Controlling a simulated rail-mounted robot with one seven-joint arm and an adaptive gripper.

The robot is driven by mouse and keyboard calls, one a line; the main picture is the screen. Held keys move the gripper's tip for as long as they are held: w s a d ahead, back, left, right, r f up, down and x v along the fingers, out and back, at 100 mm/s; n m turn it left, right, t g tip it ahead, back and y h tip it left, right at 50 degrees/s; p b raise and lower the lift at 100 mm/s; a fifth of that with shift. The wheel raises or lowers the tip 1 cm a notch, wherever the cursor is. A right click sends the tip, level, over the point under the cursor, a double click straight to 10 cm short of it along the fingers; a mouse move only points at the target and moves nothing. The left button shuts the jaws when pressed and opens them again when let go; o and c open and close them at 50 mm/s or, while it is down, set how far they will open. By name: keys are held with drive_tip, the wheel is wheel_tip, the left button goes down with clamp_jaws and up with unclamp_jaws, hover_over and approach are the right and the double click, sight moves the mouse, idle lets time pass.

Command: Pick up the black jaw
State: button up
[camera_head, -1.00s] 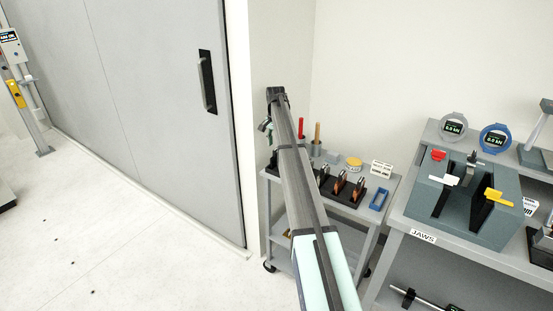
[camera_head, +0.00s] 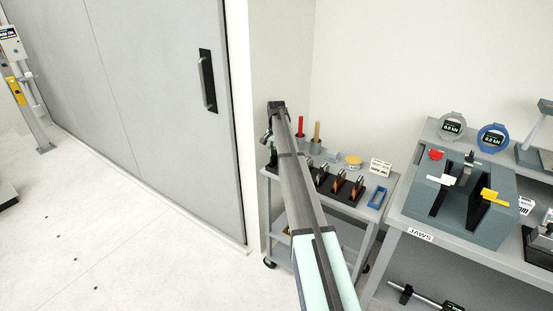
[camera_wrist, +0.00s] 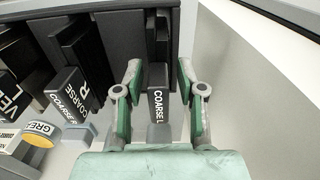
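A black jaw (camera_wrist: 158,98) with white "COARSE L" lettering and a grey lower end stands in a dark rack (camera_wrist: 114,22) in the wrist view. My gripper (camera_wrist: 158,92) is open, with one green-padded finger on each side of this jaw. In the head view, my gripper (camera_head: 269,146) is at the cart's left end, mostly behind my arm, which hides the coarse jaw.
The grey cart (camera_head: 392,190) also carries a yellow-lidded tin (camera_head: 353,161), a blue frame (camera_head: 376,198) and red and brown upright handles. A wall and sliding door (camera_head: 165,110) stand close on the left. A grey table (camera_head: 400,226) with a tabbed block is right.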

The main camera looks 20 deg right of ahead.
clamp_jaws()
drive_tip(key=shift+r, duration=0.1)
